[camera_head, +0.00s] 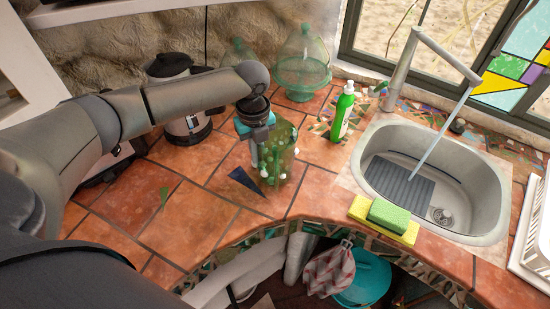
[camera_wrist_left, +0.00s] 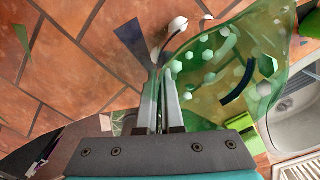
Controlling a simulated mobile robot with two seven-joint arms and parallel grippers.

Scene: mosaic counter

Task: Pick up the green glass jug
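The green glass jug (camera_head: 284,153), see-through with pale round spots, stands on the terracotta tiles in the head view, left of the soap bottle. In the left wrist view the jug (camera_wrist_left: 222,62) fills the upper right, its near edge at my fingertips. My left gripper (camera_head: 262,160) reaches down at the jug's left side. Its fingers (camera_wrist_left: 162,75) are nearly together in the left wrist view, with a thin part of the jug's edge between them. The exact contact is partly hidden by the fingers. My right gripper is in neither view.
A green soap bottle (camera_head: 343,112) stands behind right of the jug. Further right are a sink (camera_head: 483,205) and a sponge (camera_head: 389,215). A dark blue triangle (camera_head: 243,179) lies close to the jug. Front-left tiles are mostly clear.

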